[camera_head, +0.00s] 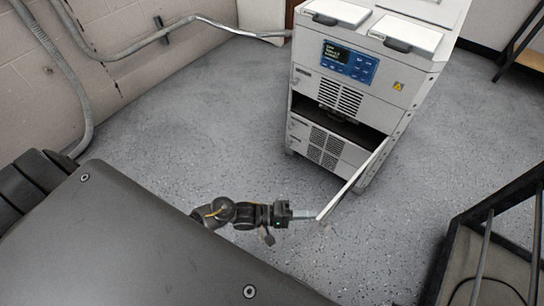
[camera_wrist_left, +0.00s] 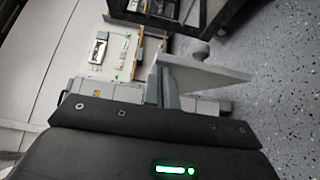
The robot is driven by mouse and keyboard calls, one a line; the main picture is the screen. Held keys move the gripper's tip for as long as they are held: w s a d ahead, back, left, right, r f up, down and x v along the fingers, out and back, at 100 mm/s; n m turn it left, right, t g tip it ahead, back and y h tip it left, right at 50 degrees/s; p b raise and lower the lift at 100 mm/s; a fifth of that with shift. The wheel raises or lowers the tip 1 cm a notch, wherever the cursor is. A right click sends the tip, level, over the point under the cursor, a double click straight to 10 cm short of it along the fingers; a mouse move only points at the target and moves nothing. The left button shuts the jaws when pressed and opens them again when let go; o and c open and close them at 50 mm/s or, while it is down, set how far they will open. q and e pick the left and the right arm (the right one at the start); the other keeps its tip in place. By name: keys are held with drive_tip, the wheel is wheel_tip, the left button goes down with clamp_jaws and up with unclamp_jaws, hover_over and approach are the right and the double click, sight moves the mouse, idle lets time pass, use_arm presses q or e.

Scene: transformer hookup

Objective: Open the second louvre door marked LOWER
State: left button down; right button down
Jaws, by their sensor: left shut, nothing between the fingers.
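The grey cabinet (camera_head: 312,80) stands upright at centre right of the head view. One door (camera_head: 356,182) is swung outward from its right side, seen nearly edge-on. Behind it are a dark opening (camera_head: 345,125) and a louvred panel (camera_head: 325,147) low on the front. No LOWER marking is legible. My left gripper (camera_head: 305,215) is shut and empty, its tips at the open door's free edge; contact is unclear. My right gripper is not in view.
A blue display panel (camera_head: 349,62) is on the cabinet's upper front. Conduit (camera_head: 165,32) runs along the left wall. A dark-framed stand (camera_head: 490,240) is at the lower right. The speckled floor (camera_head: 210,120) left of the cabinet is clear.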

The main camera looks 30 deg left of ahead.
use_arm(q)
drive_tip(key=shift+s+d, duration=0.1)
drive_tip(key=shift+d, duration=0.15)
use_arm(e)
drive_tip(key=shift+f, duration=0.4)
use_arm(q)
drive_tip(key=w+a+v, duration=0.1)
drive_tip(key=w+v, duration=0.1)
drive_tip(key=v, duration=1.1)
drive_tip(key=shift+w+p, duration=0.2)
drive_tip(key=shift+p, duration=0.25)
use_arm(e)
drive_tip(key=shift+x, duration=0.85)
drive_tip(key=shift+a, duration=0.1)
